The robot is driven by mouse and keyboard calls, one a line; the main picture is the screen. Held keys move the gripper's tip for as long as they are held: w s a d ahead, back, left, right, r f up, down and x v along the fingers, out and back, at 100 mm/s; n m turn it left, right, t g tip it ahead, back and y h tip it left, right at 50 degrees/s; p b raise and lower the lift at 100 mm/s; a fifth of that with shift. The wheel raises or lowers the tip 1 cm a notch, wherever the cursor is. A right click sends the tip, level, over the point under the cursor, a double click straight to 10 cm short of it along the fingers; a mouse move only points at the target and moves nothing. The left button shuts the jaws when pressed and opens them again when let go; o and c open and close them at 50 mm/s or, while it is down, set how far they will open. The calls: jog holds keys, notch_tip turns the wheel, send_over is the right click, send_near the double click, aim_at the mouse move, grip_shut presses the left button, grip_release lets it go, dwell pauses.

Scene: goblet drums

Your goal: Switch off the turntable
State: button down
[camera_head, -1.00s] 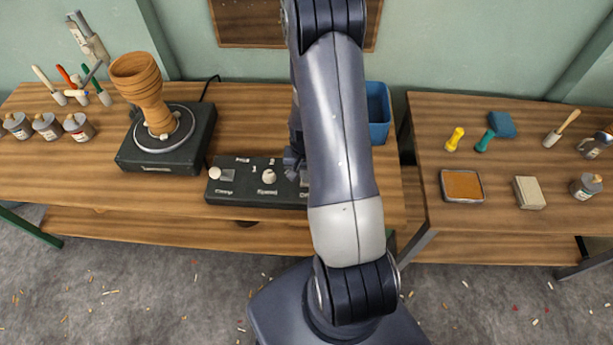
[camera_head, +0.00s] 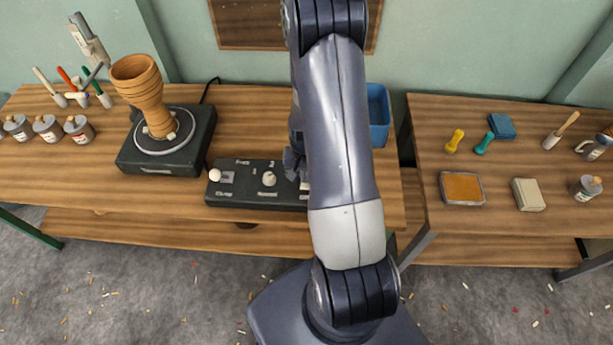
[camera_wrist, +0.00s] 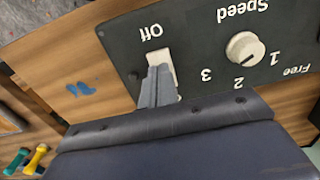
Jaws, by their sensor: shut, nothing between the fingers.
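The turntable (camera_head: 200,135) is a dark box with a round plate on the left table. A brown wooden goblet drum body (camera_head: 143,90) stands on it, tilted. Its dark control box (camera_head: 240,193) lies to the right, with a white lever knob (camera_head: 215,175) and a speed dial (camera_head: 269,179). The dial also shows in the wrist view (camera_wrist: 245,48). A white rocker switch (camera_wrist: 160,62) sits beside the "Off" label. My gripper (camera_wrist: 158,70) is shut and empty, its tips over the switch; I cannot tell if they touch. My arm hides the box's right end in the head view.
A blue bin (camera_head: 379,115) stands behind my arm. Several jars (camera_head: 47,128) and brushes are at the far left. The right table (camera_head: 500,230) holds an orange pad (camera_head: 461,187), a pale block (camera_head: 527,195) and small tools. A gap separates the tables.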

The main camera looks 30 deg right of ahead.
aim_at(305, 185)
notch_tip(305, 185, up, 5)
jog(key=p, duration=0.3)
jog(key=shift+r, duration=0.15)
notch_tip(305, 185, down, 7)
jog(key=b, duration=0.4)
jog(key=shift+b, duration=0.3)
jog(key=shift+r, duration=0.15)
